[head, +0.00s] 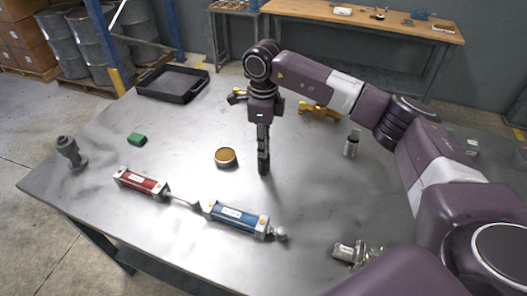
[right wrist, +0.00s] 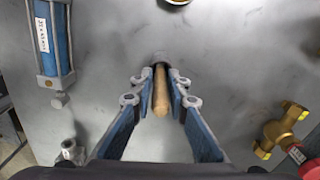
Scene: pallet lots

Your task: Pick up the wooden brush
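The wooden brush shows in the right wrist view as a light wooden handle (right wrist: 160,92) between the fingers, its near end pointing toward the camera. A dark grey part shows at its far end, by the fingertips. My right gripper (right wrist: 161,80) has its blue fingers closed in on both sides of the handle. In the head view my right gripper (head: 263,150) points straight down over the middle of the table, with a dark piece (head: 263,167) at its lower end; the wooden handle is hidden there. My left gripper is not in view.
On the metal table (head: 190,265) are a round tin (head: 226,157), a red cylinder (head: 141,183), a blue cylinder (head: 237,217), a green block (head: 137,139), a small bottle (head: 351,145), a brass fitting (head: 318,112) and a black tray (head: 172,83). A metal fitting (head: 352,252) lies near the front.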

